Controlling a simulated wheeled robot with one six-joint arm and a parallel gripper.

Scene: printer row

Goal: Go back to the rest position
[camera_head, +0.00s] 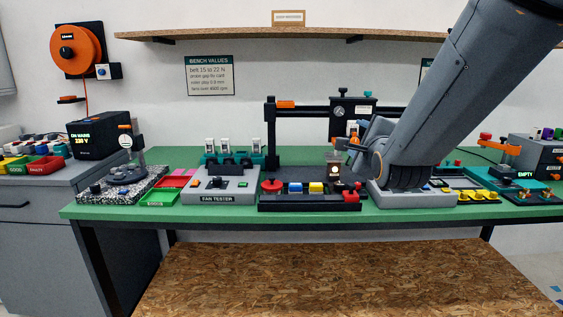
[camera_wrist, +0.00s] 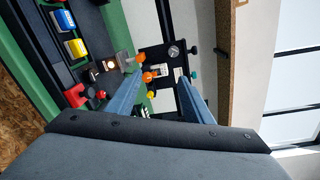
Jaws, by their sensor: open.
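My gripper (camera_head: 361,140) is in front of the gantry machine at the middle of the green bench (camera_head: 290,215), with my arm coming down from the upper right. In the wrist view its two blue fingers (camera_wrist: 162,80) stand apart, and nothing shows held between them. The black tool head (camera_head: 340,118) of the gantry is just behind the fingers; whether they touch it I cannot tell. Orange and yellow knobs (camera_wrist: 148,77) show near the left fingertip in the wrist view.
A fan tester (camera_head: 220,190) stands left of the gantry's control base (camera_head: 310,203) with its coloured buttons. My arm hides part of a grey unit (camera_head: 425,199). A wooden shelf (camera_head: 235,36) runs above. Several devices crowd the right end.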

